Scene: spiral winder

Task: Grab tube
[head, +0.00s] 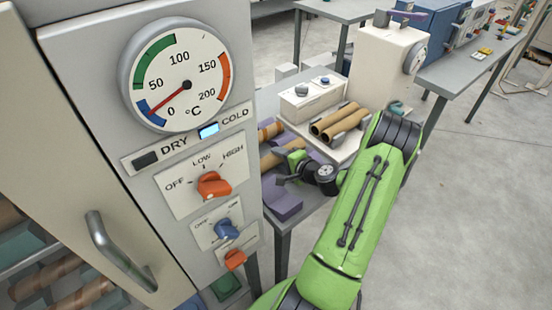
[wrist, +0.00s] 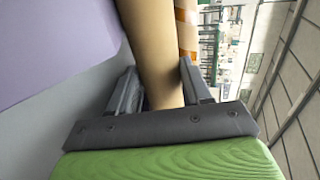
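A tan cardboard tube (head: 283,155) lies on the bench just beyond my gripper (head: 290,181) in the head view. In the wrist view the tube (wrist: 153,45) runs from the top edge down between the two dark fingers of my gripper (wrist: 158,72). The fingers stand apart, one on each side of the tube. A small gap shows beside the left finger; contact on the right side cannot be told. Another tube with an orange-brown band (wrist: 186,18) shows behind the right finger, and this banded tube (head: 271,130) lies farther back in the head view.
A purple block (head: 284,203) lies at the bench's near edge; its flat face (wrist: 55,40) fills the wrist view's upper left. The oven cabinet (head: 200,150) stands close on the left. Floor is clear at right.

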